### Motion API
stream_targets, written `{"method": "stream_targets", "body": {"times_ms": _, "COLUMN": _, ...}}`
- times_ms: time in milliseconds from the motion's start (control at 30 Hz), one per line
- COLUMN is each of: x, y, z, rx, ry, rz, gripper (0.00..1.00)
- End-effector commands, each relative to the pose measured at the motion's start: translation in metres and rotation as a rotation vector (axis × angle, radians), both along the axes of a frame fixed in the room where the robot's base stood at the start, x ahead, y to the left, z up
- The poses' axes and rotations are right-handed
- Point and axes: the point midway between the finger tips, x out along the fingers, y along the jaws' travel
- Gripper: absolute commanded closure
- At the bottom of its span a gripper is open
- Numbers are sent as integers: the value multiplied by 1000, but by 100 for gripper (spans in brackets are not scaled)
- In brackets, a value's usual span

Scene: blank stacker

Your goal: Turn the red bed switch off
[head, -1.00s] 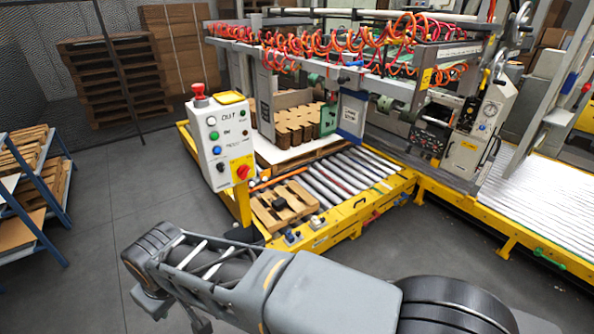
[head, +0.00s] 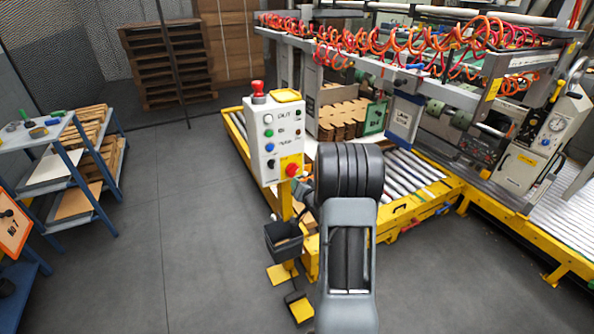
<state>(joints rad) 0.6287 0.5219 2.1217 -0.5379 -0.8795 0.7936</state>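The red bed switch (head: 292,170) is a red rotary knob on a yellow plate, at the lower right of the white control box (head: 265,150). The box stands on a yellow post and has several coloured buttons and a red mushroom button (head: 258,88) on top. The angle of the knob is too small to read surely. My arm reaches up the picture, right of the box. Part of my gripper (head: 304,190) seems to show just below and right of the knob. The rest is hidden behind my arm, and I cannot tell whether it touches the knob.
A yellow-framed roller conveyor (head: 425,185) with stacked cardboard lies behind and right of my arm. A black bin (head: 284,240) hangs on the post below the box. A blue shelf rack (head: 90,175) stands at left. The grey floor between rack and box is clear.

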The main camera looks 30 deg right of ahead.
Motion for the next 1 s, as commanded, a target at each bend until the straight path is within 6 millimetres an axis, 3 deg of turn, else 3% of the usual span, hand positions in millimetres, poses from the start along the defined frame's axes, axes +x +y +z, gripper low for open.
{"method": "stream_targets", "body": {"times_ms": 133, "x": -10, "y": -25, "z": -22, "rx": 106, "ry": -146, "rz": 13, "gripper": 57}}
{"method": "stream_targets", "body": {"times_ms": 300, "x": -19, "y": -36, "z": -33, "rx": 178, "ry": -249, "rz": 33, "gripper": 57}}
{"method": "stream_targets", "body": {"times_ms": 433, "x": -15, "y": -39, "z": -35, "rx": 198, "ry": -282, "rz": 43, "gripper": 57}}
{"method": "stream_targets", "body": {"times_ms": 1000, "x": 85, "y": -52, "z": -35, "rx": 200, "ry": -284, "rz": 45, "gripper": 57}}
